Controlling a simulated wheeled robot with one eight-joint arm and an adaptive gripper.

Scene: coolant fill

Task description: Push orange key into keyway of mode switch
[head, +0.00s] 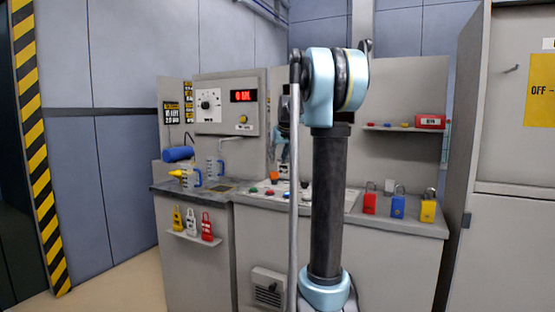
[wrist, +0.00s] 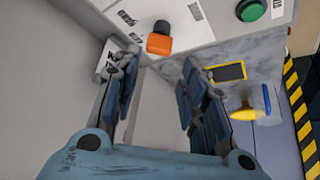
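An orange block with a dark part on top (wrist: 159,44), apparently the orange key, stands on the pale panel in the wrist view, just beyond my fingertips. It also shows as a small orange spot (head: 274,176) in the head view. My gripper (wrist: 161,62) is open, its two dark fingers wide apart with nothing held between them. I cannot make out a keyway. In the head view my arm hides much of the panel.
A green button (wrist: 251,10) is on the panel. Red (head: 370,203), blue (head: 398,207) and yellow (head: 428,211) padlocks stand at right. A shelf (head: 390,128) holds small coloured items.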

